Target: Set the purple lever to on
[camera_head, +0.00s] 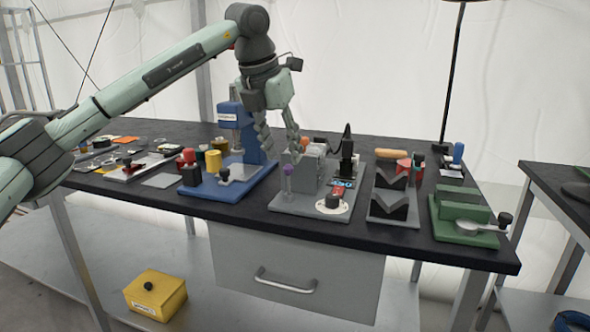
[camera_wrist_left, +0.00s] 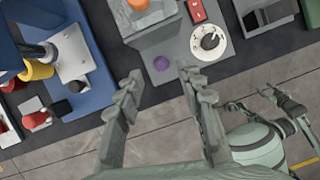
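The purple lever (camera_head: 288,170) is a purple knob on a thin stem, standing upright at the front left of a grey machine plate (camera_head: 290,204). In the left wrist view the purple knob (camera_wrist_left: 161,63) shows from above, beside the grey block. My left gripper (camera_head: 282,152) hangs down over the machine, just above and behind the knob in the picture. In the left wrist view its fingertips (camera_wrist_left: 158,75) are apart, with the knob near the gap between them, and nothing is held. Greenish parts of mine at the lower right of that view may include the right gripper, but its fingers are unclear.
The grey block (camera_head: 305,170) with an orange button (camera_wrist_left: 138,4) stands close to the lever. A black dial (camera_head: 333,201) and a red switch (camera_head: 338,190) sit to its right. A blue machine (camera_head: 245,185) stands left, V-blocks (camera_head: 390,213) right.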

